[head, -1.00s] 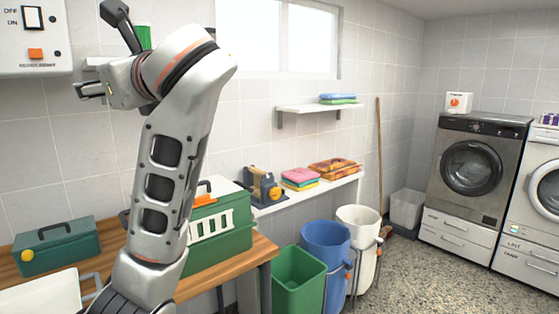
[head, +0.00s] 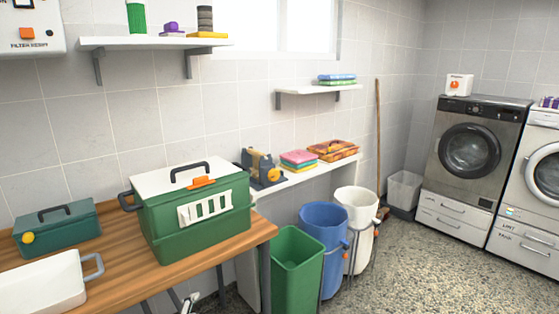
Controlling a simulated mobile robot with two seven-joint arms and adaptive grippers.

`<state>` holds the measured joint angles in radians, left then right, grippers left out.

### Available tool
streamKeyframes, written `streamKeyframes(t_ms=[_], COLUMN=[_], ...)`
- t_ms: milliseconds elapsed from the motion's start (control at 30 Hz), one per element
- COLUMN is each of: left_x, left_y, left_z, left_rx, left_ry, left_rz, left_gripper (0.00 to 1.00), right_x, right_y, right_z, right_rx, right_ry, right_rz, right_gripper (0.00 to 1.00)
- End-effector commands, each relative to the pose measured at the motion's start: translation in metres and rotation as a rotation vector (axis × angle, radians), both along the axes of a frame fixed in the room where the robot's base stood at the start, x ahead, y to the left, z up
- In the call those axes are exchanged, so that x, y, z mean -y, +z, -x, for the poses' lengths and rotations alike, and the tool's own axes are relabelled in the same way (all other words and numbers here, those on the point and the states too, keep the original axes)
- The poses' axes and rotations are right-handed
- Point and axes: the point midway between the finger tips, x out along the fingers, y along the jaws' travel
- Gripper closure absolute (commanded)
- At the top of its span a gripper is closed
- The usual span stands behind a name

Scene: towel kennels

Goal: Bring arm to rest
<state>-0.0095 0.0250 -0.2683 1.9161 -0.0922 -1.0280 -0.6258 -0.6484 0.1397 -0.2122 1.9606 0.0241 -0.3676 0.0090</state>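Neither of my grippers shows in the head view now. A small bit of grey and white hardware (head: 188,301) shows at the bottom edge, below the table front; I cannot tell what it is. The green kennel box (head: 205,215) with a white lid, dark handle and orange latch stands closed on the wooden table (head: 125,262). A smaller dark green case (head: 60,232) with a yellow round knob stands at the table's left. A white tray (head: 42,284) with a grey handle lies at the front left.
A green bin (head: 297,264), a blue bin (head: 324,236) and a white bin (head: 357,207) stand right of the table. A shelf (head: 150,43) hangs above. Two front-loading machines stand at the right, including a grey one (head: 468,150). The floor (head: 440,275) before them is clear.

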Motion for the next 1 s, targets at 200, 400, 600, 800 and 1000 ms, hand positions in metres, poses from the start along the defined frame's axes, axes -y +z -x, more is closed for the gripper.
streamKeyframes(t_ms=[200,400,600,800,1000], left_x=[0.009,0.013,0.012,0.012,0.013], left_y=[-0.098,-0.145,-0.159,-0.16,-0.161], left_z=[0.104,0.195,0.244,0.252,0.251], left_rx=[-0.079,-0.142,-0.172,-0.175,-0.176], left_ry=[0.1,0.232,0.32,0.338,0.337], left_rz=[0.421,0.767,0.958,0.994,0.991], left_gripper=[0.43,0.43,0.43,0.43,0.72], right_x=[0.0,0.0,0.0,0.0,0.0], right_y=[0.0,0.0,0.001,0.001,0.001], right_z=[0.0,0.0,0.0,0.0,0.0], right_rx=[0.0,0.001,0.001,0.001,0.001], right_ry=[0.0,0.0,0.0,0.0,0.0], right_rz=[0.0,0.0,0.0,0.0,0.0], right_gripper=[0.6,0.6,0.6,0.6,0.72])
